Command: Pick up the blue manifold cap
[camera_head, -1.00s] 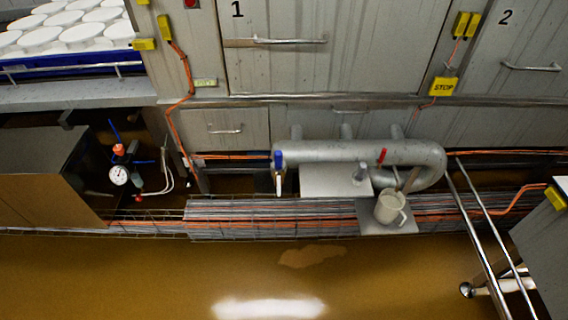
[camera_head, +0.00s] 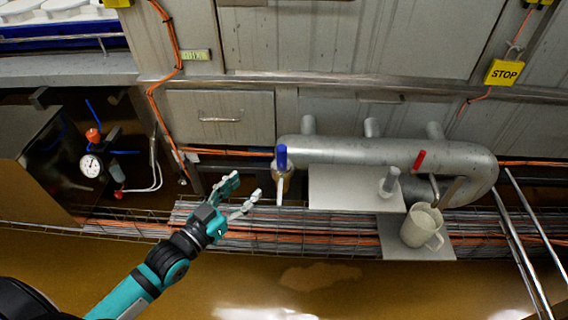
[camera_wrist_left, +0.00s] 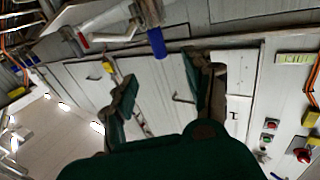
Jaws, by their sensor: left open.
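The blue manifold cap (camera_head: 282,157) sits upright at the left end of a grey horizontal pipe manifold (camera_head: 350,150). In the left wrist view the blue cap (camera_wrist_left: 157,43) shows beyond the fingers, near the upper middle. My left gripper (camera_head: 243,192) is open and empty, a short way left of the cap and lower in the head view. Its two fingers also show in the left wrist view (camera_wrist_left: 160,78), spread apart with the cap outside them. My right gripper is not in view.
A metal plate (camera_head: 345,199) lies in front of the manifold, with a white jug (camera_head: 421,226) on a lower plate at right. A red handle (camera_head: 419,160) stands on the pipe. A cable tray (camera_head: 340,240) runs below. A gauge (camera_head: 91,165) hangs at left.

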